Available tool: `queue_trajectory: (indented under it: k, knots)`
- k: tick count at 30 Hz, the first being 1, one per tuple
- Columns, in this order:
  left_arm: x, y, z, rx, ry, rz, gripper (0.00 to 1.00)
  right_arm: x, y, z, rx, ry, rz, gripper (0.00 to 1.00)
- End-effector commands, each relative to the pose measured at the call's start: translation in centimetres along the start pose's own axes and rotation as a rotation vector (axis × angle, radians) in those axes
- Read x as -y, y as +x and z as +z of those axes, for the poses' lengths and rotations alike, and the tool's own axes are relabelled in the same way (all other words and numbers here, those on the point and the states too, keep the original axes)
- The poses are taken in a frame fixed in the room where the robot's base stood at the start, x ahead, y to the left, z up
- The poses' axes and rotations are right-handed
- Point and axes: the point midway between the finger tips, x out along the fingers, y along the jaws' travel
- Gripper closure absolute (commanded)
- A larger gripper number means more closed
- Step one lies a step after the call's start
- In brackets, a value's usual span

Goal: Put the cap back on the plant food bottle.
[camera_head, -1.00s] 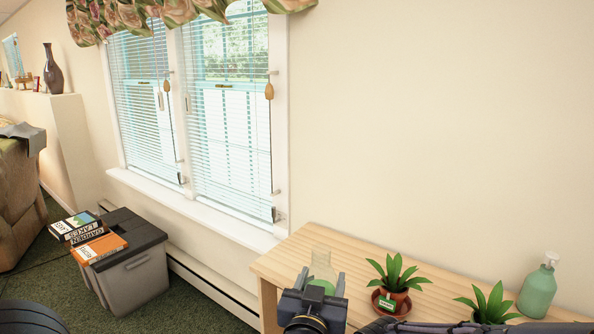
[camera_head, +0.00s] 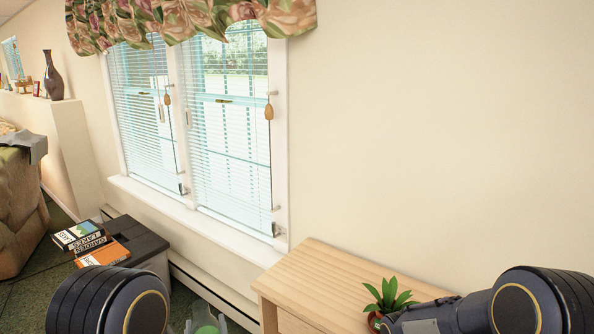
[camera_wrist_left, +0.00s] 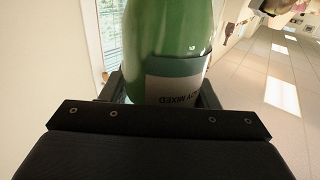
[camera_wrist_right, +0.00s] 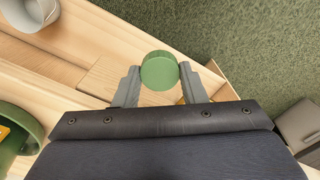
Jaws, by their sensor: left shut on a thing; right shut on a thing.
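In the left wrist view my left gripper (camera_wrist_left: 160,105) is shut around the green bottle (camera_wrist_left: 172,35), which has a pale label with dark lettering. The bottle's mouth is outside that view. In the right wrist view my right gripper (camera_wrist_right: 159,82) is shut on the round green cap (camera_wrist_right: 159,70), held between its fingertips above the table's edge area. In the head view a small green piece between pale grey sides (camera_head: 207,327) is cut off by the bottom edge; I cannot tell which gripper or object it belongs to.
The wooden table (camera_head: 320,275) bears a potted plant (camera_head: 388,296), partly behind my right arm. The right wrist view shows a white vessel (camera_wrist_right: 32,12) and a green pot (camera_wrist_right: 20,125).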

Motion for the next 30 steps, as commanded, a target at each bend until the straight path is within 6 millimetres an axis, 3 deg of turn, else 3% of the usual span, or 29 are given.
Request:
queue_trajectory:
  k: [19,23,30]
  knots:
    - [-0.2,-0.1,0.6,-0.002,0.001,0.019,0.86,-0.1,0.1,-0.1,-0.001,-0.013,-0.001,0.83]
    - [-1.9,-0.7,2.1,0.003,0.003,0.099,0.86,-0.1,0.1,-0.1,-0.001,-0.013,-0.001,0.83]
    - [-7.2,-2.3,6.4,0.003,0.004,0.343,0.86,-0.1,0.1,-0.1,-0.001,-0.013,0.000,0.83]
